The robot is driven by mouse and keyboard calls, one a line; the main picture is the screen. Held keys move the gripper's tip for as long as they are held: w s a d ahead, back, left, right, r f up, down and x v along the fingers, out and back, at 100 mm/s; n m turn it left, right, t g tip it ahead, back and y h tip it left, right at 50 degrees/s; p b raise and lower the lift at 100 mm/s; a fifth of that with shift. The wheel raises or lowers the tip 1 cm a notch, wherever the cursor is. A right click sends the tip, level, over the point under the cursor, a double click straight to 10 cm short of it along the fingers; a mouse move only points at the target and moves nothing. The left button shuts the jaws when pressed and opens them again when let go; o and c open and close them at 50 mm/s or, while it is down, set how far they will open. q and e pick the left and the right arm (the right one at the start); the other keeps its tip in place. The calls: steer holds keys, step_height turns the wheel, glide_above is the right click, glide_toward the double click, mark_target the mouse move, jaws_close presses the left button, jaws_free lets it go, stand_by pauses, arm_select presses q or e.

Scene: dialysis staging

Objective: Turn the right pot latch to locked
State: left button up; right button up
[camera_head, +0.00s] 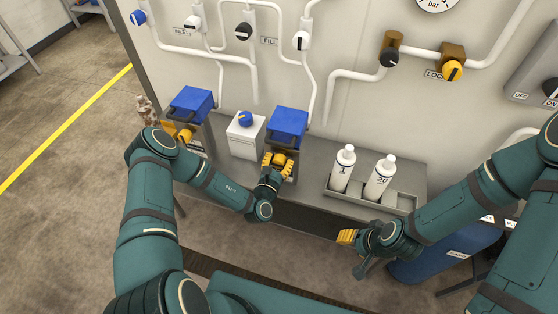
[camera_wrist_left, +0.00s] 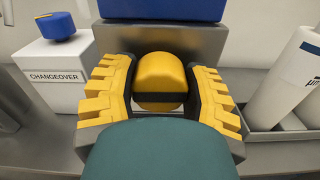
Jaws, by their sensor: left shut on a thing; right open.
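The right pot (camera_head: 287,128) has a blue top and a grey lower body and stands on the grey bench. Its latch is a round yellow knob (camera_wrist_left: 161,82) with a dark band across it, on the pot's front. My left gripper (camera_head: 278,161) is shut around the knob, its yellow fingers on both sides of it in the left wrist view (camera_wrist_left: 161,95). The dark band looks level there. The left pot (camera_head: 191,103) also has a yellow latch (camera_head: 185,135). My right gripper (camera_head: 347,237) is open and empty in front of the bench, below the bottles.
A white changeover box (camera_head: 246,135) with a blue knob stands between the pots. Two white bottles (camera_head: 342,168) (camera_head: 380,177) stand in a grey tray (camera_head: 399,203) to the right. Pipes and valve knobs line the wall behind.

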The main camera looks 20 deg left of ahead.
arm_select(q)
steer(key=n+p, duration=0.2)
steer(key=n, duration=0.2)
steer(key=n+p, duration=0.1)
steer(key=n, duration=0.3)
steer(key=shift+a+n+p, duration=0.1)
steer(key=shift+n+p, duration=0.2)
steer(key=shift+n, duration=0.1)
steer(key=n, duration=0.4)
steer(key=shift+p, duration=0.35)
steer(key=n, duration=0.4)
steer(key=shift+f+n, duration=0.1)
steer(key=shift+n, duration=0.2)
steer(key=o, duration=1.2)
steer(key=shift+s, duration=0.1)
